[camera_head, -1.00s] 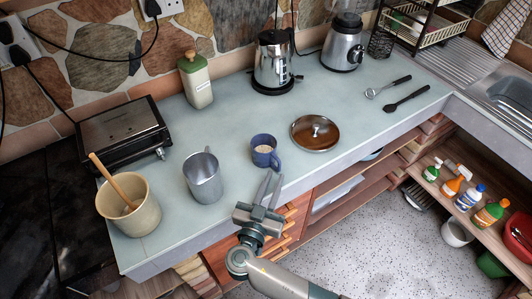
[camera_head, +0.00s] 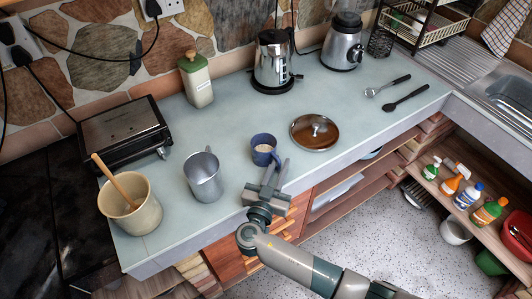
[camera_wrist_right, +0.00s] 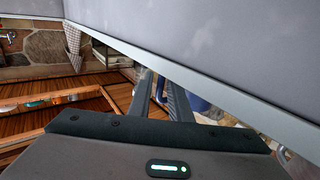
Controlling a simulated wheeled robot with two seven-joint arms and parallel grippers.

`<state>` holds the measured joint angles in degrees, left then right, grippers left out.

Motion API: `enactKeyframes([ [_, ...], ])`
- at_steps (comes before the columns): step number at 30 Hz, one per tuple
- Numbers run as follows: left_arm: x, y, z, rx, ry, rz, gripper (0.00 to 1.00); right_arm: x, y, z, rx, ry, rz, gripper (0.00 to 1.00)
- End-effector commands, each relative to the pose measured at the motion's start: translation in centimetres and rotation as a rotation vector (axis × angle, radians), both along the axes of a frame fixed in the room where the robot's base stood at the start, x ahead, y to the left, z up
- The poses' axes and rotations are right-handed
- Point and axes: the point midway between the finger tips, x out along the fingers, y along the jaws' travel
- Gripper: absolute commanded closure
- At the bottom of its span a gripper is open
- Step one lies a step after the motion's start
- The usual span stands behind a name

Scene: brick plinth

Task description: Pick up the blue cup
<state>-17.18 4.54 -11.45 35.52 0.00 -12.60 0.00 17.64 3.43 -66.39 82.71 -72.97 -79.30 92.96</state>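The blue cup (camera_head: 263,146) stands upright on the grey-blue counter (camera_head: 232,135), with something pale inside and its handle towards the lower right. My right gripper (camera_head: 277,167) is at the counter's front edge, just below the cup in the head view. Its two fingers are apart and point towards the cup, near its handle side. I cannot tell whether they touch it. In the right wrist view the fingers (camera_wrist_right: 160,85) show a gap between them, and a blue part of the cup (camera_wrist_right: 198,103) shows to their right. My left gripper is not in view.
A metal mug (camera_head: 203,178) and a beige pot with a wooden spoon (camera_head: 137,214) stand left of the cup. A round lid (camera_head: 313,133) lies close on its right. A kettle (camera_head: 272,62), canister (camera_head: 197,82) and toaster (camera_head: 124,132) stand behind. The counter behind the cup is clear.

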Motion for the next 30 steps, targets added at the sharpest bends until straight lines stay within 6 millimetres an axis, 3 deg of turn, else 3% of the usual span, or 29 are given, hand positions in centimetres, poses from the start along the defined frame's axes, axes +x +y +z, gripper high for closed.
enactKeyframes([
  [11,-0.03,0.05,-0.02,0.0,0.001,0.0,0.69,-0.04,0.03,0.0,0.0,0.0,0.0,0.82],
  [13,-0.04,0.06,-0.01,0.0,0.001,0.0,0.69,-0.04,0.03,0.0,0.0,0.0,0.0,0.99],
  [14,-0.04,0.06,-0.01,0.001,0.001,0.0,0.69,-0.04,0.03,0.0,0.0,0.0,0.0,1.0],
  [30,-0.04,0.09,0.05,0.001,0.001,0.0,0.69,-0.04,0.06,0.2,0.001,-0.001,0.001,1.0],
])
